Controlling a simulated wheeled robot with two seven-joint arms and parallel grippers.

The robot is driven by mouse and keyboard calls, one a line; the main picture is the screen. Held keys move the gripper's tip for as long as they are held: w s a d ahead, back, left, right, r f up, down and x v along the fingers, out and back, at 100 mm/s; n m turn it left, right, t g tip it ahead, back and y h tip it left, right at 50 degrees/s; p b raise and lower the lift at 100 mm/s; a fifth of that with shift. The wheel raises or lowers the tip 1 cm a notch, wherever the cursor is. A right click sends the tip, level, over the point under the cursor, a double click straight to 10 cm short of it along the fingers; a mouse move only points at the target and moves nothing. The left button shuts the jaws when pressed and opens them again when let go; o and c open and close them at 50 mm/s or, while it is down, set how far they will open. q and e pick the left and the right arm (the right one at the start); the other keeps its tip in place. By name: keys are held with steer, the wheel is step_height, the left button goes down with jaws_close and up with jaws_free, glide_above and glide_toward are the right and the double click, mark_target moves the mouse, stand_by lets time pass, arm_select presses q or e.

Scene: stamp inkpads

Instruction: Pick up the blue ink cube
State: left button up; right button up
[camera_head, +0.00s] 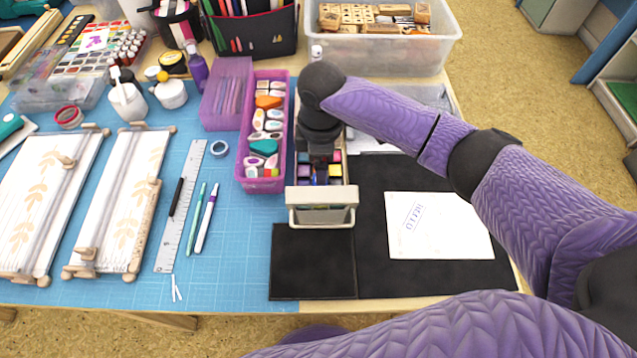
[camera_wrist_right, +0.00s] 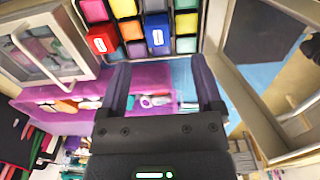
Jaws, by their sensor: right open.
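The blue ink cube (camera_wrist_right: 158,34) stands among coloured ink pads in the right wrist view, at upper middle, with a small white label on it. My right gripper (camera_wrist_right: 160,66) is open, its two dark fingers to either side below the cube in that view, with nothing between them. A red ink cube (camera_wrist_right: 101,40) stands to the left of the blue one. In the head view my right gripper (camera_head: 320,168) points down over the compartment of coloured pads (camera_head: 336,157) and hides part of it. I cannot make out the blue cube clearly there. My left gripper is not in view.
A pale box front (camera_head: 322,196) with a handle stands at the near end of the pads. A magenta tray of stampers (camera_head: 244,148) lies close on the left. A black mat (camera_head: 370,275) with a stamped white card (camera_head: 440,228) lies in front and right.

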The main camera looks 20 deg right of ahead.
steer(key=f+b, duration=0.1)
steer(key=f, duration=0.2)
steer(key=f+b, duration=0.2)
steer(key=f, duration=0.1)
steer(key=shift+d+f, duration=0.2)
steer(key=shift+f, duration=0.15)
steer(key=shift+w+r, duration=0.1)
steer(key=shift+r, duration=0.05)
jaws_close()
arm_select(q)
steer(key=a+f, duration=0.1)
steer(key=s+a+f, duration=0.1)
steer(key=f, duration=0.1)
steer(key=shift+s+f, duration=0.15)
arm_select(e)
step_height(320, 180, up, 9)
steer(key=p, duration=0.4)
steer(key=shift+r+p, duration=0.1)
steer(key=shift+p, duration=0.25)
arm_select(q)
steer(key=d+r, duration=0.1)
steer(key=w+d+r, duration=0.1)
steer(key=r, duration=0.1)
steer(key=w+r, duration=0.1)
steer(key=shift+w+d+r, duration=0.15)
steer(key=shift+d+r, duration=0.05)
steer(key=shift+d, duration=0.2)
arm_select(e)
steer(key=shift+r, duration=0.4)
